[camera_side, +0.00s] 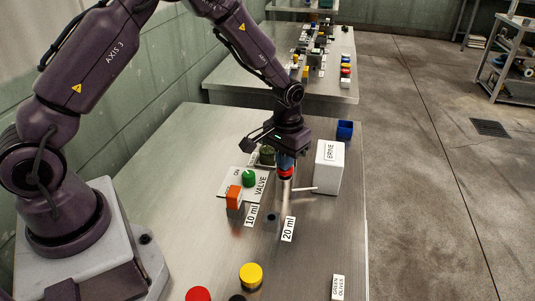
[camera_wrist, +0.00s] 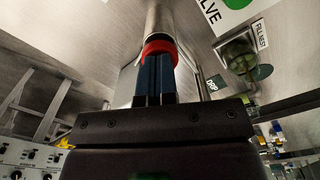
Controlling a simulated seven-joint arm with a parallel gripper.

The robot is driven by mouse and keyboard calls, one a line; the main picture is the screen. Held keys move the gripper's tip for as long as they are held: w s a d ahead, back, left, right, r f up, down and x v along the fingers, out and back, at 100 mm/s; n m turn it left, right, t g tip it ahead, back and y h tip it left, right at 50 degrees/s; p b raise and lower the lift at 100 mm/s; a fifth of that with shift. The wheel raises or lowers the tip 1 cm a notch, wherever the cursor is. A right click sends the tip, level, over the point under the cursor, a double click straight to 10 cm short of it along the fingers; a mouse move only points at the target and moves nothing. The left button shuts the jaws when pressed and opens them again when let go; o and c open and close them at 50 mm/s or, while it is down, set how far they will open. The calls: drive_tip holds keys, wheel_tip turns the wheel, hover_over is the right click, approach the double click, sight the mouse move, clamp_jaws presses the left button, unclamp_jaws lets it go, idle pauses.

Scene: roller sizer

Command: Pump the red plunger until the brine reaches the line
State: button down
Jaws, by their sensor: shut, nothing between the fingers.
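The red plunger (camera_side: 286,173) tops an upright metal cylinder right of the valve plate; it also shows as a red ring in the wrist view (camera_wrist: 158,48). My gripper (camera_side: 286,164) points down above it, shut, its blue fingertips (camera_wrist: 155,72) at the red top with nothing held. I cannot tell whether they press on it. The white box marked BRINE (camera_side: 327,172) stands just right of the plunger. Brine level and line cannot be made out.
Yellow (camera_side: 251,275) and red (camera_side: 198,294) buttons are in front. A blue bin (camera_side: 345,129) stands behind.

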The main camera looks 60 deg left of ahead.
idle(0.5)
drive_tip(key=shift+r, duration=2.05)
drive_tip(key=shift+r, duration=2.5)
drive_tip(key=s+r+m+t, duration=0.1)
drive_tip(key=s+r+t, duration=0.1)
drive_tip(key=s+r, duration=0.6)
drive_tip(key=s+d+r+m+t, duration=0.1)
drive_tip(key=s+r+m+t, duration=0.1)
drive_tip(key=s+r, duration=0.6)
drive_tip(key=shift+s+d+r+t, duration=0.3)
drive_tip(key=shift+s+t, duration=0.5)
drive_tip(key=shift+s, duration=2.95)
